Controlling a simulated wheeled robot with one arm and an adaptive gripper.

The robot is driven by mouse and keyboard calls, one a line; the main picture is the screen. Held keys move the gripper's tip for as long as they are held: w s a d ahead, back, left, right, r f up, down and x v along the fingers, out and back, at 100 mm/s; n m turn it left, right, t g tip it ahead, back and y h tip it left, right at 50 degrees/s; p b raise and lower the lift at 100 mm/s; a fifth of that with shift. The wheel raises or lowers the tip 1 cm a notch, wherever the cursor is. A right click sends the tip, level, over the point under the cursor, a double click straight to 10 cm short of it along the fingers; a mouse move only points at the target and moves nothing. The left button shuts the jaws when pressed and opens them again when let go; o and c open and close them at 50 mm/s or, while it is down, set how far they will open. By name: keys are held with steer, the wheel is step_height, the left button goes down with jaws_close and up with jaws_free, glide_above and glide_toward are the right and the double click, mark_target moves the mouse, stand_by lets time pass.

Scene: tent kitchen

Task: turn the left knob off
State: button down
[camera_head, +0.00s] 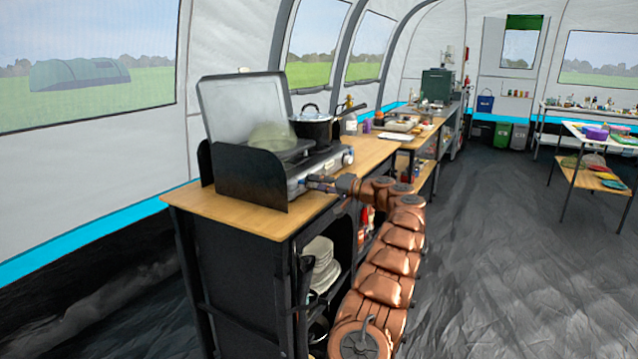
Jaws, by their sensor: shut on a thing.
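The camp stove (255,166) stands on the wooden counter, with its lid raised and dark side panels. Its front panel faces right, and a light-coloured knob (347,158) shows at the panel's far end. My gripper (308,183) is at the near end of the front panel, where the left knob would be. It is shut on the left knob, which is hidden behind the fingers. The knob's angle cannot be told from here. My arm reaches up from the bottom of the picture along the counter's front.
A dark pot (314,127) with a long handle stands on the far burner, and a greenish domed thing (272,136) is on the near one. Plates (322,265) are stacked on the shelf below the counter. The floor to the right is open.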

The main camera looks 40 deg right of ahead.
steer(key=c, duration=0.8)
jaws_free()
steer(key=shift+o, duration=0.2)
steer(key=v, duration=1.2)
